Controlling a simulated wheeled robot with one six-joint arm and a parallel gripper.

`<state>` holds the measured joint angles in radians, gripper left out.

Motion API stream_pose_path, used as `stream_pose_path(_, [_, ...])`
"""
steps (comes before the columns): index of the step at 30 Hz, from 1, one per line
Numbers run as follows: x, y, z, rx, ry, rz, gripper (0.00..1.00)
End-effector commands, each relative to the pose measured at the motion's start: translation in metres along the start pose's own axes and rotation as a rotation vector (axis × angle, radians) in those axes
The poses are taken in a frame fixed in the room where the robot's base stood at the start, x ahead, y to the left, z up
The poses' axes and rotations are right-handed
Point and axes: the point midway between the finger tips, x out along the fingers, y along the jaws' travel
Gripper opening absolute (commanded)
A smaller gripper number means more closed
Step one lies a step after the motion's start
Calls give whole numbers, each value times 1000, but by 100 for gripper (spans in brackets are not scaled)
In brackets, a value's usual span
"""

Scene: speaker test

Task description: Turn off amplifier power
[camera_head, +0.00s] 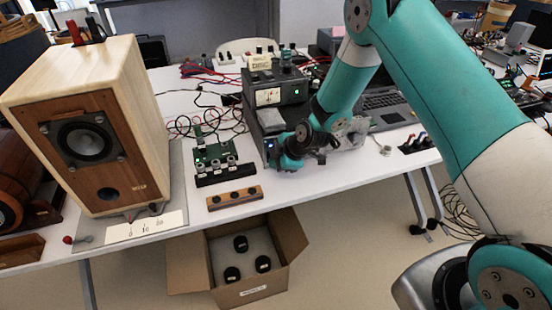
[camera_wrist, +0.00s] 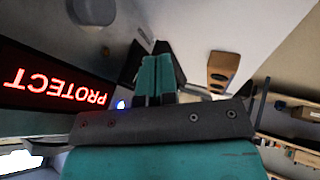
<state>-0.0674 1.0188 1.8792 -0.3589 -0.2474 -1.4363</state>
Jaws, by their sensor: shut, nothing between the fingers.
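The amplifier shows in the wrist view as a dark front panel (camera_wrist: 30,100) with the word PROTECT (camera_wrist: 55,87) lit red and upside down. A small blue light (camera_wrist: 121,104) glows on the panel's right part. In the head view the dark amplifier (camera_head: 255,118) stands on the table, partly hidden by my arm. My gripper (camera_wrist: 158,50) has teal fingers, shut together and empty, just right of the panel and blue light. In the head view my wrist is close to the amplifier's front, and the fingertips are hard to make out. I cannot tell whether they touch it.
A wooden speaker (camera_head: 105,120) stands at left. A laptop (camera_head: 385,103) is at right. An open carton (camera_head: 255,287) stands below the table edge.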

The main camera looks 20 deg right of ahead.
Motion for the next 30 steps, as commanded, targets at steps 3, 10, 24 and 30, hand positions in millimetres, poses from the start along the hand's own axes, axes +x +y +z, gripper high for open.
stream_pose_path(3, [2, 4, 0, 0, 0, -1, 0])
stream_pose_path(10, [3, 4, 1, 0, 0, -1, 0])
stream_pose_path(24, [6, 8, 1, -21, 11, 53, 0])
stream_pose_path(30, [4, 9, 0, -21, 11, 54, 0])
